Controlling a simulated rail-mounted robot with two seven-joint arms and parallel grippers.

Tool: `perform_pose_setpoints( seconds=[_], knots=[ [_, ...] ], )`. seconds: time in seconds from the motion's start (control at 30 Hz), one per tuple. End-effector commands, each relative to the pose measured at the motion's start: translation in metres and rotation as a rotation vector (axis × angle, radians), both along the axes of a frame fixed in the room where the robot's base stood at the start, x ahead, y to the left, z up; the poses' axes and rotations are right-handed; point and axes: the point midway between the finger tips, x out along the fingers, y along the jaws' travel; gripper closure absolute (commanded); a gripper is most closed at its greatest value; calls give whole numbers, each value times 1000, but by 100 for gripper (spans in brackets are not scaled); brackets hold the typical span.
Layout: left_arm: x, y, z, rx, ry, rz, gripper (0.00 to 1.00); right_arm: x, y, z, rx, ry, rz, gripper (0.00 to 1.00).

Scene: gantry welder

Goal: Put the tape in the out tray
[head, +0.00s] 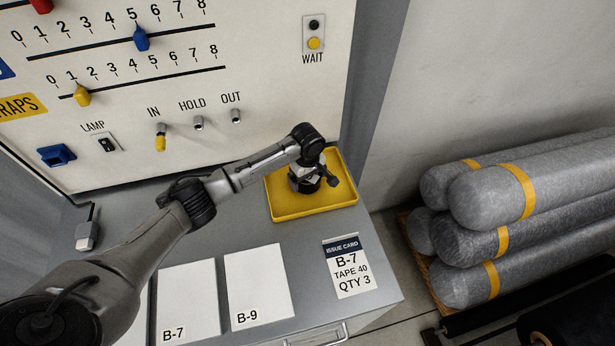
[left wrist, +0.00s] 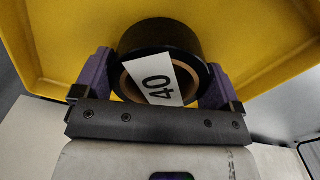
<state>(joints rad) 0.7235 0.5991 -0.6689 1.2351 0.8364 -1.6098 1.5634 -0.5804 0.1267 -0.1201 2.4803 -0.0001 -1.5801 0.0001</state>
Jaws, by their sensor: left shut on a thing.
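My left gripper (head: 308,184) is over the yellow tray (head: 287,214) at the right end of the grey bench in the head view. It is shut on a roll of black tape, which shows clearly in the left wrist view as the tape (left wrist: 163,38) with a white label reading 40. The two purple fingers hold the roll from either side, with the yellow tray (left wrist: 60,40) behind it. The gripper hides part of the roll in the head view, and I cannot tell whether the roll touches the tray floor. My right gripper is not in view.
An issue card (head: 347,268) reading B-7, TAPE 40, QTY 3 lies in front of the tray. White B-7 (head: 188,300) and B-9 (head: 257,286) sheets lie left of it. A control panel (head: 262,110) stands behind. Grey cylinders (head: 500,245) are stacked at right.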

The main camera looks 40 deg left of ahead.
Motion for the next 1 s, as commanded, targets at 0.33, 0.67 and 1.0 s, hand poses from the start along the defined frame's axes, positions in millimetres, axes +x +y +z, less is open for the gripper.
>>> perform_pose_setpoints(
  seconds=[0.33,0.67,1.0],
  knots=[
    [0,0,-3,0,0,0,0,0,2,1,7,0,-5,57],
    [1,0,10,-1,-4,0,0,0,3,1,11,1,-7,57],
    [1,-1,72,0,-4,-1,0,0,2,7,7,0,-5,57]
  ],
)
